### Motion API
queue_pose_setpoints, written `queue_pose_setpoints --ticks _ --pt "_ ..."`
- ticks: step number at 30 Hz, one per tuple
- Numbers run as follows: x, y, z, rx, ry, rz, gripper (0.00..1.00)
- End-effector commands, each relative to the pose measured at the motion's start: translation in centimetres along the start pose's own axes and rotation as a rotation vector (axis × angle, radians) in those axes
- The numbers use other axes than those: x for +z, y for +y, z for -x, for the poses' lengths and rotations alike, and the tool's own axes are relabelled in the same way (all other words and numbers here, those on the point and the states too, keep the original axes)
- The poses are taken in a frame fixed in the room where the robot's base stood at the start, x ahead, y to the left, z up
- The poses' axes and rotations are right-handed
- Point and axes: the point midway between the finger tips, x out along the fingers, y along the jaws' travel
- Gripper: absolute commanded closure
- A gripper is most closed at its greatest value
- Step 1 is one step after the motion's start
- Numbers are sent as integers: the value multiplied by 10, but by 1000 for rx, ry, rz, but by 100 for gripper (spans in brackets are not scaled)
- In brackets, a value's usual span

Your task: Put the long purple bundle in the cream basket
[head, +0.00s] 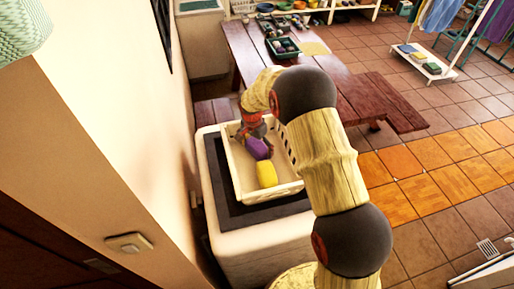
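The long purple bundle (258,148) is inside the outline of the cream basket (291,190), toward its left half. Its lower end points down and to the right, and its upper end is covered by my gripper (250,136). My gripper reaches down over the basket and meets the bundle in the picture. The fingers are small and partly hidden, so I cannot tell whether they are closed on it. I also cannot tell whether the bundle rests on the basket floor or hangs just above it.
A yellow bundle (267,174) lies in the basket near its front end. The basket stands on a dark mat (226,205) on a white washbasin unit (262,246). A wall (120,120) runs close on the left. A wooden table (245,55) with a green crate (283,55) stands behind.

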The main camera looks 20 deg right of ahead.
Motion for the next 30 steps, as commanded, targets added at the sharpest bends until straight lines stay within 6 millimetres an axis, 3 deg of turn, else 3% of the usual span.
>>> queue_pose_setpoints --ticks 11,16,30 --pt "0 0 1 0 0 0 0" --pt "-1 -1 10 -3 2 0 0" --pt "-1 0 98 -2 1 0 0"
